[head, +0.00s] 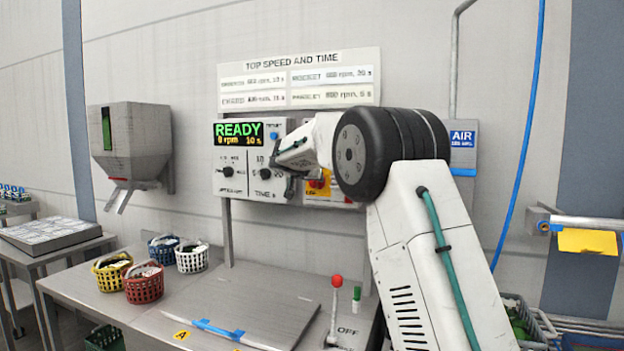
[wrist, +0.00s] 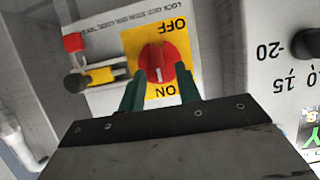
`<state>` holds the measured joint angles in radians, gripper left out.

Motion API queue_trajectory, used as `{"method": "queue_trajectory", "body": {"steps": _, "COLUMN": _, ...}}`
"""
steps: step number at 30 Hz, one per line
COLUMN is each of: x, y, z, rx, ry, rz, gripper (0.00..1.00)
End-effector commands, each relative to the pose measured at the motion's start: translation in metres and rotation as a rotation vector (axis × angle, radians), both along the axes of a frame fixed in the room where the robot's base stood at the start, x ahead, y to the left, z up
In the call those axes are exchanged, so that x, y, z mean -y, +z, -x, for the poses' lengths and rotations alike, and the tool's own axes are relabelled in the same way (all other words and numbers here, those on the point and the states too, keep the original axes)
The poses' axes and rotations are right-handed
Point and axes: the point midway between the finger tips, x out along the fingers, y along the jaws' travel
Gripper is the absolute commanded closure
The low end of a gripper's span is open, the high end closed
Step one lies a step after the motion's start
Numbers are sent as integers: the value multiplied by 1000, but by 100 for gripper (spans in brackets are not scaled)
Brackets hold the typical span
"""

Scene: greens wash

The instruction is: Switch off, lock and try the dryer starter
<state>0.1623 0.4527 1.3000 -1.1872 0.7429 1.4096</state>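The dryer starter's red rotary knob (wrist: 157,62) sits on a yellow plate (wrist: 178,35) in the wrist view, which shows the panel upside down. Its white mark points toward the ON lettering. In the head view my arm mostly hides the starter; a little red and yellow (head: 319,184) shows. My gripper (wrist: 158,86) is open, its green fingers apart at either side of the knob's near edge; I cannot tell whether they touch it. Beside the plate are a yellow slide with a dark knob (wrist: 77,84) and a small red block (wrist: 74,42), perhaps the lock.
The display (head: 238,133) reads READY, 0 rpm, 10 s. Dial knobs sit below it. A red-ball lever (head: 337,281) stands on the bench by an OFF mark. Several baskets (head: 143,283) stand at the left. A blue hose (head: 522,130) hangs at the right.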

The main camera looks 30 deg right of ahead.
Motion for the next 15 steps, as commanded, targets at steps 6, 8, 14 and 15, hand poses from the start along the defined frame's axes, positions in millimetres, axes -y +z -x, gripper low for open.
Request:
{"method": "queue_trajectory", "body": {"steps": 6, "x": 0, "y": 0, "z": 0, "rx": 0, "ry": 0, "rz": 0, "gripper": 100}}
{"method": "queue_trajectory", "body": {"steps": 8, "x": -1, "y": 0, "z": 0, "rx": 0, "ry": 0, "rz": 0, "gripper": 100}}
{"method": "queue_trajectory", "body": {"steps": 14, "x": -1, "y": 0, "z": 0, "rx": -6, "ry": 0, "rz": 3, "gripper": 100}}
{"method": "queue_trajectory", "body": {"steps": 15, "x": -1, "y": 0, "z": 0, "rx": -10, "ry": 1, "rz": 6, "gripper": 100}}
